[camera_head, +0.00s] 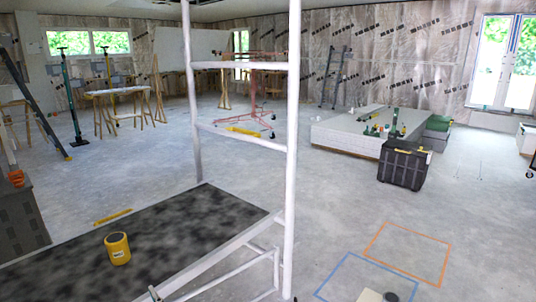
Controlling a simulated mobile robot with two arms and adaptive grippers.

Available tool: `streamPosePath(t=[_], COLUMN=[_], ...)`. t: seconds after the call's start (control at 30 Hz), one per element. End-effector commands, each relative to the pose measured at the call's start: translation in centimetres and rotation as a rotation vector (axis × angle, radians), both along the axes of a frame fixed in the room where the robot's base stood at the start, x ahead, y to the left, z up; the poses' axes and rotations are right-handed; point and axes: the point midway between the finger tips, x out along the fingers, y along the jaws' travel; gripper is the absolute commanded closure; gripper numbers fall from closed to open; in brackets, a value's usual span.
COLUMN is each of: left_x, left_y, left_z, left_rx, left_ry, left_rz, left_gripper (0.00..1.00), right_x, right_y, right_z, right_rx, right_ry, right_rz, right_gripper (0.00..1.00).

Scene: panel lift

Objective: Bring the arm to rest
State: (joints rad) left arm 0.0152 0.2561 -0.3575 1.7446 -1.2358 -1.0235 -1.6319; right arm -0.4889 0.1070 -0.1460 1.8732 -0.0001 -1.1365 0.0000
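Neither of my grippers shows in the head view, and no whole arm is visible. A small pale shape with a dark end is cut off by the bottom edge, right of centre; I cannot tell what it is. No object is seen in a grip.
A white scaffold frame (292,130) stands close in front. A black toolbox (403,165) stands beside a pale panel stack (345,137).

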Motion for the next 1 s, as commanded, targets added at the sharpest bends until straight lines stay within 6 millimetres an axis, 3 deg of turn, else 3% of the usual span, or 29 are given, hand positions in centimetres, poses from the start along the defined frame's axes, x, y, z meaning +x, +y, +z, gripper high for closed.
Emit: streamPosePath(t=[0.33,0.57,0.67,0.8,1.0], left_x=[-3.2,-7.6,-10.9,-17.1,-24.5], left_y=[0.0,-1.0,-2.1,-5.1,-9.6], left_z=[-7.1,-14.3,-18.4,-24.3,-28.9], left_rx=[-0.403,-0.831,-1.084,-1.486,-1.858], left_ry=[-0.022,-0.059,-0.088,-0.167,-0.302], left_rz=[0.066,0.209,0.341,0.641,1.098], left_gripper=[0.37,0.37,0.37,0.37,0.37], right_x=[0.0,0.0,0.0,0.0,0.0], right_y=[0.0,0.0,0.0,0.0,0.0], right_z=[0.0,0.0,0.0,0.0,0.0], right_rx=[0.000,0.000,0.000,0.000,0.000], right_ry=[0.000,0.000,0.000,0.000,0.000], right_rz=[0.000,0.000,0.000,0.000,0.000], right_gripper=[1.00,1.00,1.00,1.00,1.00])
